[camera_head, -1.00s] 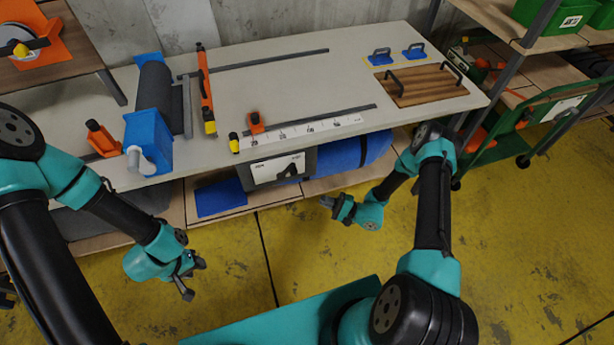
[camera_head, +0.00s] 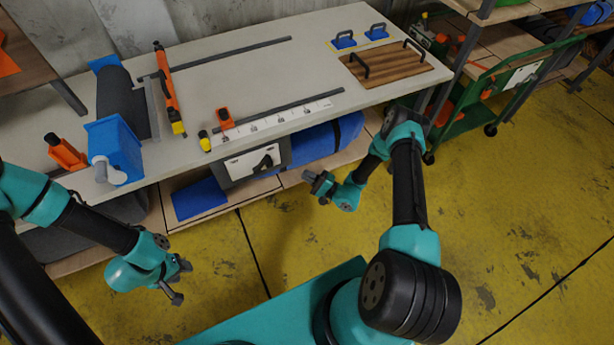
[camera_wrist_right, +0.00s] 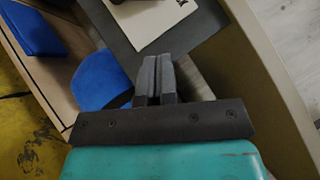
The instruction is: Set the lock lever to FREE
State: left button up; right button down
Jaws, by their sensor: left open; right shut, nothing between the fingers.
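The black lock lever (camera_head: 264,164) sits on the white labelled plate (camera_head: 246,166) of a grey box under the front edge of the workbench. Its labels are too small to read. In the right wrist view the white plate (camera_wrist_right: 145,24) lies beyond the fingers, at the top, partly cut off. My right gripper (camera_head: 312,183) is to the right of the lever and a little lower in the head view, apart from it. Its fingers (camera_wrist_right: 158,75) are shut and empty. My left gripper (camera_head: 181,283) is open and empty over the floor at lower left, away from the box.
The workbench (camera_head: 240,85) holds a blue crank unit (camera_head: 115,148), an orange bar (camera_head: 168,90) and a wooden board (camera_head: 385,65). A blue roll (camera_head: 325,140) lies beside the box on the lower shelf, near my right gripper. A green cart (camera_head: 480,100) stands right. The yellow floor in front is clear.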

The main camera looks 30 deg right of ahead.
jog(key=w+a+r, duration=0.4)
jog(key=w+a, duration=0.1)
jog(key=a, duration=0.3)
jog(key=shift+w, duration=0.2)
